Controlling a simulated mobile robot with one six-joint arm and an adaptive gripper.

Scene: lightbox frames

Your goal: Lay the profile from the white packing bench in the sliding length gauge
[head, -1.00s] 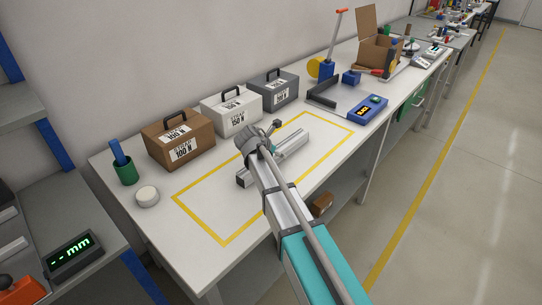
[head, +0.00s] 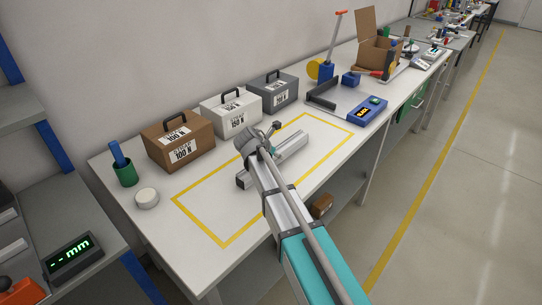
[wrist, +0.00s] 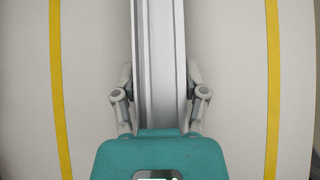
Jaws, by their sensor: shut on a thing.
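The profile (head: 292,146) is a light grey aluminium bar with grooves, inside the yellow outline on the white packing bench (head: 222,196). In the wrist view the profile (wrist: 162,60) runs straight up the picture between my fingers. My gripper (wrist: 161,95) is shut on the profile, one finger against each side. In the head view my arm hides the gripper's fingers and part of the bar. Whether the bar still touches the bench cannot be told. At the lower left a display (head: 73,258) reads "- -.- mm"; the sliding length gauge itself is not clearly in view.
Brown, white and grey labelled cases (head: 180,140) stand along the wall. A green cup (head: 125,174) and a white round piece (head: 147,197) are at the left end. The taped area around the bar is clear.

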